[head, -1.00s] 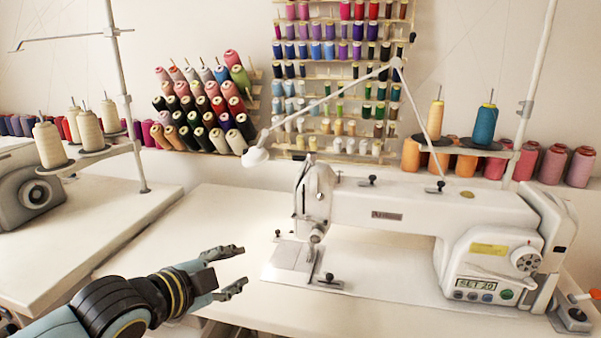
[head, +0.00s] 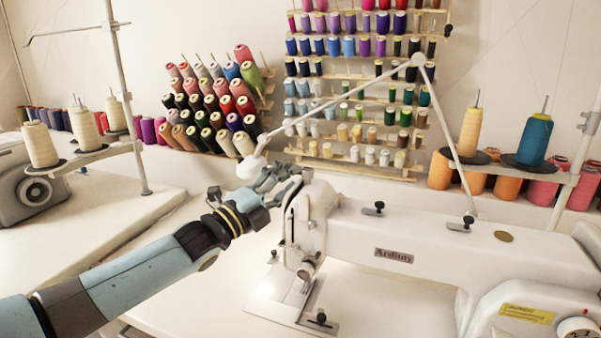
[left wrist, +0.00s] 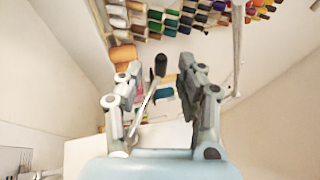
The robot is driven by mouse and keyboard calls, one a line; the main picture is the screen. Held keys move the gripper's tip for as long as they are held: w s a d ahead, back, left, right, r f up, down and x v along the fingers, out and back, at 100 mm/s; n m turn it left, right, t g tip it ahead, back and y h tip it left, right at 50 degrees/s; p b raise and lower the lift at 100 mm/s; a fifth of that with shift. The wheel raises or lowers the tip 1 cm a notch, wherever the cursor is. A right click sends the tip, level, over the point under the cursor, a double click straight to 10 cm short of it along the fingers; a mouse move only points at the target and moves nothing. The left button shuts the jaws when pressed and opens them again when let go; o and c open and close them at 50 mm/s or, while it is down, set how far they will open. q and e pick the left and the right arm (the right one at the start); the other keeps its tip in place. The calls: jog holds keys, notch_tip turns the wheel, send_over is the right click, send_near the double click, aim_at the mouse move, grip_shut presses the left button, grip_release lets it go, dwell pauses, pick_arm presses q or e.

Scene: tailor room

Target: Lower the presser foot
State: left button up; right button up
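The white sewing machine (head: 405,235) stands on the table, its head end towards the left of the head view. The presser foot area (head: 304,278) is under the head, above the metal plate; whether the foot is up or down is too small to tell. My left gripper (head: 280,177) is raised beside the upper left end of the machine head. In the left wrist view my left gripper (left wrist: 162,80) is open, with a finger on each side. A thin lever with a black knob (left wrist: 160,65) shows between the fingers; I cannot tell whether they touch it. My right gripper is not in view.
A white lamp (head: 249,166) on a thin arm hangs close to my left gripper. A thread stand (head: 124,100) and a second machine (head: 32,190) are at the left. Thread racks (head: 350,160) line the wall. The table (head: 190,290) in front of the head is clear.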

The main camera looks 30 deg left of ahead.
pick_arm(q)
jog(key=x, duration=0.3)
jog(key=shift+w+r, duration=0.1)
jog(key=shift+w, duration=0.2)
jog(key=shift+c, duration=1)
jog(key=c, duration=0.5)
grip_shut()
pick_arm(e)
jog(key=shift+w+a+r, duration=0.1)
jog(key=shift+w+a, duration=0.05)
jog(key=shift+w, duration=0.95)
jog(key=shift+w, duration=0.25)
